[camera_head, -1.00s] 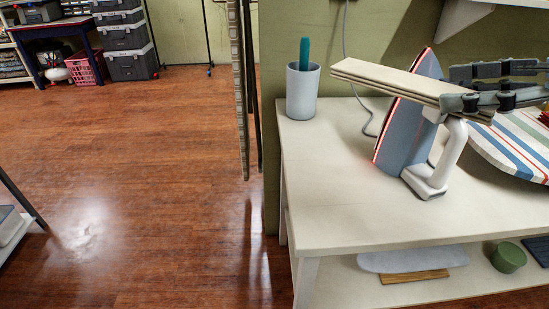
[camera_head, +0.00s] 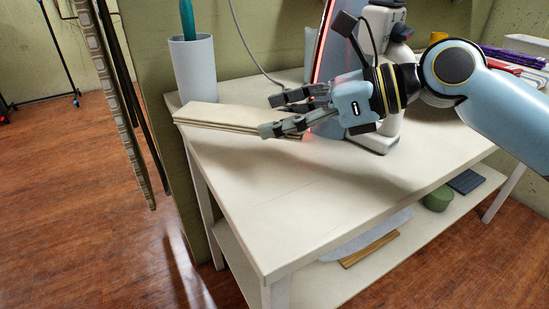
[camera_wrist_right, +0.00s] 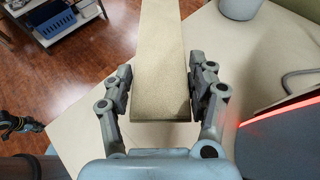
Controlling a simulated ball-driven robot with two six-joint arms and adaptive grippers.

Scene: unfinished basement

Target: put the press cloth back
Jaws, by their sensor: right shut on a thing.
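The press cloth (camera_head: 215,117) is a flat, folded beige strip in layers. My right gripper (camera_head: 270,115) is shut on its right end, one finger on each side. In the right wrist view the cloth (camera_wrist_right: 161,70) runs straight out from between the fingers (camera_wrist_right: 160,88). Its free end lies low over the table's left end, in front of the grey cup (camera_head: 193,68). I cannot tell whether its underside touches the tabletop (camera_head: 270,200).
The iron (camera_head: 330,45) stands upright behind my right gripper, its edge glowing red, with a cord behind. The cup holds a teal object (camera_head: 187,20). The front of the tabletop is clear. A green container (camera_head: 438,199) sits on the lower shelf.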

